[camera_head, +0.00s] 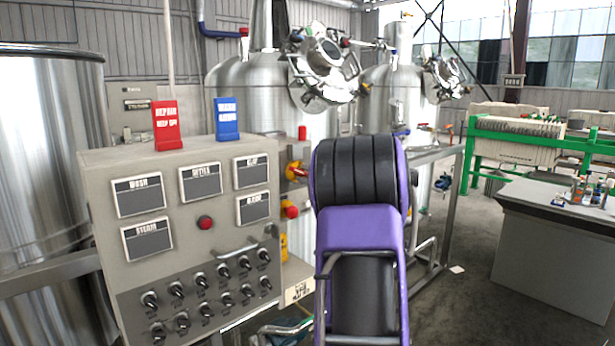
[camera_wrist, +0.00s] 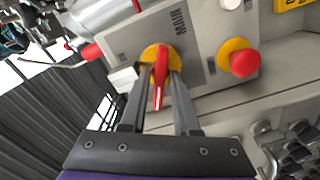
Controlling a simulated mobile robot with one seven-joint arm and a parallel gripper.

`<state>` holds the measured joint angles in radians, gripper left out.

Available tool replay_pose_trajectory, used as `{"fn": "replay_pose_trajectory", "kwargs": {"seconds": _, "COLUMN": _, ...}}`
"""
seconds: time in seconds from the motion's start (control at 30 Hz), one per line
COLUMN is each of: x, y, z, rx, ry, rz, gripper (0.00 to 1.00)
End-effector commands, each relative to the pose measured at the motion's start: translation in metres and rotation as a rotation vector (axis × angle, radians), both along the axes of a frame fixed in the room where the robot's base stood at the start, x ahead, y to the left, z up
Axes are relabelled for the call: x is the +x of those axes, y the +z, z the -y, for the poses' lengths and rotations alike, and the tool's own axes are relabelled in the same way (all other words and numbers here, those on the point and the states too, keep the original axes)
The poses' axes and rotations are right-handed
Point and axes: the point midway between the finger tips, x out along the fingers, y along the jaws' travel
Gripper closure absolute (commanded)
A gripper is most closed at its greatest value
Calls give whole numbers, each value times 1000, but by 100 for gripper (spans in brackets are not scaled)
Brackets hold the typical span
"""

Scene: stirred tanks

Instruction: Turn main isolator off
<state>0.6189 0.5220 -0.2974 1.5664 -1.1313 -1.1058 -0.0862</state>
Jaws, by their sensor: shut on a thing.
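The main isolator (camera_wrist: 159,72) is a red rotary handle on a yellow round plate, on a grey panel marked "MAIN" in the wrist view. My gripper (camera_wrist: 160,80) has its two dark fingers on either side of the red handle and is shut on it. In the head view the isolator's red and yellow handle (camera_head: 297,171) shows on the side of the control cabinet, just left of my purple and black arm. My arm hides my gripper in the head view.
A red push button on a yellow base (camera_wrist: 243,62) sits beside the isolator. The grey control cabinet (camera_head: 180,160) carries switches, labels, and red (camera_head: 168,125) and blue (camera_head: 228,118) signs on top. Steel tanks (camera_head: 390,90) stand behind. A grey bench (camera_head: 550,250) is at the right.

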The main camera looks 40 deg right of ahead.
Motion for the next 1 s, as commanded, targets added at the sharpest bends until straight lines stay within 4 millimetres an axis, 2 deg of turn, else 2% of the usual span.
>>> {"fn": "replay_pose_trajectory", "kwargs": {"seconds": 0.2, "x": -1, "y": -2, "z": 1, "rx": -191, "ry": -1, "rz": 11, "gripper": 100}}
{"fn": "replay_pose_trajectory", "kwargs": {"seconds": 0.5, "x": -1, "y": -3, "z": 1, "rx": -384, "ry": -2, "rz": 27, "gripper": 100}}
{"fn": "replay_pose_trajectory", "kwargs": {"seconds": 1.0, "x": -1, "y": -3, "z": 1, "rx": -487, "ry": -3, "rz": 35, "gripper": 100}}
